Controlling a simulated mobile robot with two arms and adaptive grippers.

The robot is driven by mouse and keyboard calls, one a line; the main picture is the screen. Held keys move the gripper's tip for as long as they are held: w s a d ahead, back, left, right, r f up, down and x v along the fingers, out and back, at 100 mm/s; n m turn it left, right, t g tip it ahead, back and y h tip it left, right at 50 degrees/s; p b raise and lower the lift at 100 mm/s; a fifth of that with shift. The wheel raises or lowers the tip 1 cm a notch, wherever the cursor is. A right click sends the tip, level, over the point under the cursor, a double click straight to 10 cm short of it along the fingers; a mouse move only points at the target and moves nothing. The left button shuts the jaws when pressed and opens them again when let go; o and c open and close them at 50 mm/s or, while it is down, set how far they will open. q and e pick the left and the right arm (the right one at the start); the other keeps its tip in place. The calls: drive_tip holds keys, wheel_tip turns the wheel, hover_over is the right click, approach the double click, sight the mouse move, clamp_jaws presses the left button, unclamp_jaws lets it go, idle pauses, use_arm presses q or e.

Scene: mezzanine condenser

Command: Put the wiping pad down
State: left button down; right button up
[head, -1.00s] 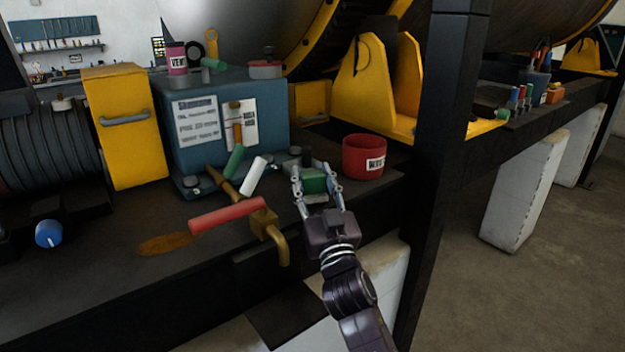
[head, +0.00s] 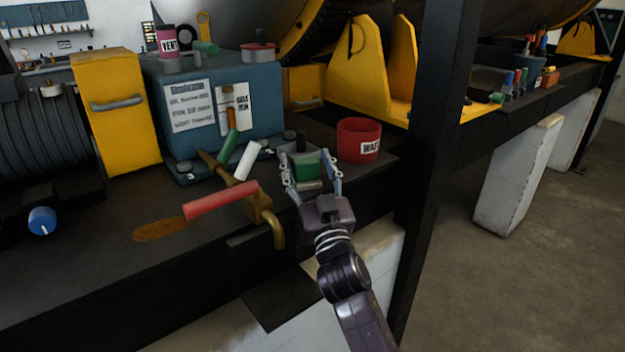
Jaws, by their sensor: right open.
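The wiping pad, which I take to be the green block (head: 306,167), sits on the dark bench between the fingers of my right gripper (head: 312,182). The fingers stand open on either side of it. A grey edge shows along the pad's near side. Whether a finger still touches the pad is too small to tell. My left gripper is not in view.
A red waste bin (head: 358,140) stands just right of the pad. A brass valve with a red handle (head: 221,199) is to the left, with white (head: 247,160) and green (head: 228,147) cylinders near it. A blue box (head: 214,105) stands behind. A black post (head: 436,140) rises at right.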

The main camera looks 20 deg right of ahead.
drive_tip(key=b+v, duration=0.3)
drive_tip(key=v, duration=0.9)
drive_tip(key=shift+b, duration=0.35)
